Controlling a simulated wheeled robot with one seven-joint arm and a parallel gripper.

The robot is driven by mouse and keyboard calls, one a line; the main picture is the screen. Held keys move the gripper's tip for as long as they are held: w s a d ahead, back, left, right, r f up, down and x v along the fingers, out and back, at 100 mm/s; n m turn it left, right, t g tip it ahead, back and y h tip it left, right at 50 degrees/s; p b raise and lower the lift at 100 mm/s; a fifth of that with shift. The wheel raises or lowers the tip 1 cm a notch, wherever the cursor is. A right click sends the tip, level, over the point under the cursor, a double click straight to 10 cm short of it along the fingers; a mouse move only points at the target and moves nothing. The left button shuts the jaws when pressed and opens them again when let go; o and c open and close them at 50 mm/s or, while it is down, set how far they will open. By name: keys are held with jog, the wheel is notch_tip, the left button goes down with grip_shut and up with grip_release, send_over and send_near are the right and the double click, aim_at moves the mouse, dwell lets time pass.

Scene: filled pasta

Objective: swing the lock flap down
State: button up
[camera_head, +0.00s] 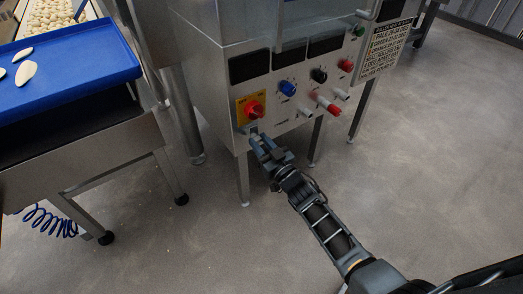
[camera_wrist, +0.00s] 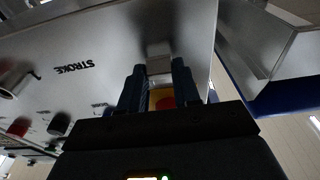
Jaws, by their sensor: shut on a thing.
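The red rotary switch (camera_head: 254,110) sits on a yellow plate (camera_head: 241,105) at the lower left of the steel machine's front panel. My gripper (camera_head: 261,142) is just below this plate, close against the panel. In the wrist view, my gripper (camera_wrist: 158,76) has its two dark fingers either side of a small grey metal piece (camera_wrist: 159,66), which looks like the lock flap, and is shut on it. Yellow and red of the switch (camera_wrist: 164,100) show between the fingers. The flap is mostly hidden by the fingers in the head view, and its exact angle cannot be told.
Blue (camera_head: 288,88), black (camera_head: 319,75) and red (camera_head: 346,65) knobs and a red-tipped fitting (camera_head: 328,106) project from the panel to the right. A blue tray (camera_head: 100,60) on a steel stand is at left. The floor in front is clear.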

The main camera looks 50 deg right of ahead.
jog(key=f+t+b, duration=0.1)
jog(key=b, duration=0.4)
jog(key=shift+w+t, duration=0.3)
jog(key=shift+w, duration=0.05)
jog(key=shift+r+h, duration=0.15)
jog(key=shift+h, duration=0.15)
jog(key=o, duration=1.1)
jog(key=shift+d, duration=0.1)
jog(key=shift+c, duration=0.2)
jog(key=v, duration=0.7)
jog(key=shift+s+f+p, duration=0.2)
jog(key=shift+s+p, duration=0.15)
jog(key=shift+p, duration=0.1)
